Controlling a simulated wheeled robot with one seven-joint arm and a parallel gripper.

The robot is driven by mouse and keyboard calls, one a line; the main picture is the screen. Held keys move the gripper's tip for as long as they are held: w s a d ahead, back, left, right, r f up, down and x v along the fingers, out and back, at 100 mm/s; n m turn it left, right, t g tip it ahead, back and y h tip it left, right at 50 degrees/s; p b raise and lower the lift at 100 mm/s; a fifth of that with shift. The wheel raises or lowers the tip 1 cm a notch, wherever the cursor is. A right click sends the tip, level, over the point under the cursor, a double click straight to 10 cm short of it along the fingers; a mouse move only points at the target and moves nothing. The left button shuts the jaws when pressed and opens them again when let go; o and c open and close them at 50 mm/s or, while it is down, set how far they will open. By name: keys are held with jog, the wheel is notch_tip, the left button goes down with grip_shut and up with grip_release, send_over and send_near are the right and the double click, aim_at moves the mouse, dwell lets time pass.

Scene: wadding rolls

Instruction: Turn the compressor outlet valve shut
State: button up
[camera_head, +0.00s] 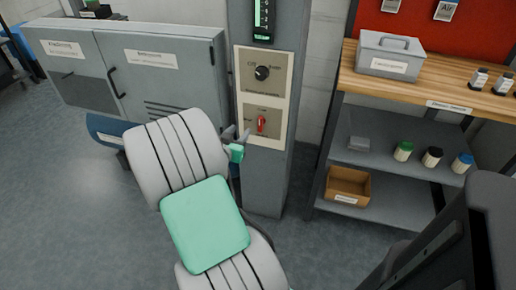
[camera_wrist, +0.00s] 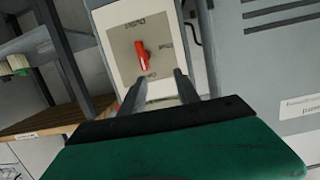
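A red handle (camera_head: 261,124) sits on the lower beige panel (camera_head: 276,112) of a grey column. It also shows in the wrist view (camera_wrist: 142,56), standing roughly upright in that picture, with small labels around it too blurred to read. My gripper (camera_head: 238,134) is just left of that panel in the head view. In the wrist view the two fingers of my gripper (camera_wrist: 161,75) are apart with nothing between them. They point at the panel, with the red handle beyond and slightly left of the gap. I see no contact with the handle.
A black knob (camera_head: 262,73) sits on the panel above, under a green-lit gauge (camera_head: 263,20). A grey cabinet (camera_head: 165,75) stands left, with a blue rounded body (camera_head: 103,128) beneath it. A workbench (camera_head: 440,87) with shelves stands right. Floor at left is clear.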

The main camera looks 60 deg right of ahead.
aim_at(259, 123)
jog(key=d+f, duration=0.1)
jog(key=d, duration=0.2)
jog(key=s+d+f+h, duration=0.1)
jog(key=d, duration=0.3)
jog(key=s+d+f+h, duration=0.1)
jog(key=d, duration=0.2)
jog(key=shift+s+d+n+t, duration=0.15)
jog(key=shift+d+n+t, duration=0.05)
jog(key=shift+n+t, duration=0.1)
jog(key=shift+c, duration=0.4)
grip_shut()
